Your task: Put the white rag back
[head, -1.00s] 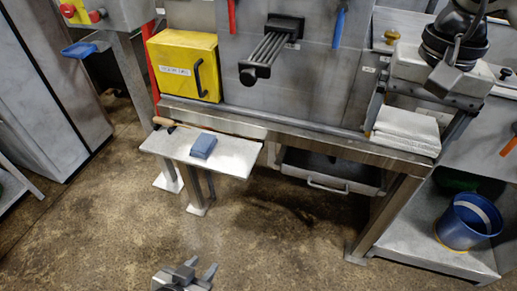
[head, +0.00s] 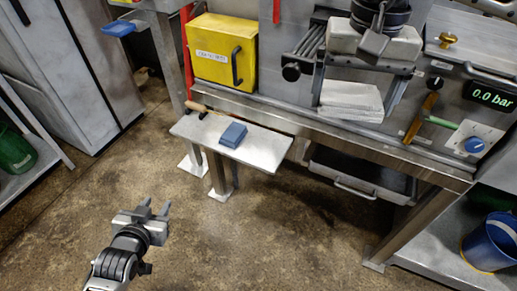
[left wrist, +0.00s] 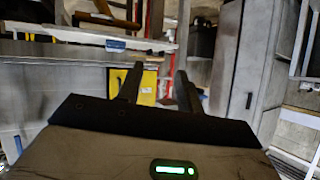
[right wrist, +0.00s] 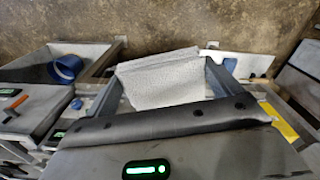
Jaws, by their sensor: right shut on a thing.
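The white rag (head: 350,97) is a folded, flat textured cloth. In the head view it hangs in front of the bench panel, held by my right gripper (head: 355,102). In the right wrist view the rag (right wrist: 165,78) spans the space between the two fingers. Whether it touches the bench is not clear. My left gripper (head: 157,204) is low at the left, over the floor, open and empty. Its two spread fingers also show in the left wrist view (left wrist: 158,90).
A small pale shelf (head: 262,150) holds a blue sponge (head: 232,134) and a wooden-handled tool. A yellow box (head: 222,50) stands at the back. At the right are an orange-handled tool (head: 420,118), a blue knob (head: 474,145) and a blue bucket (head: 492,242). Open floor lies in front.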

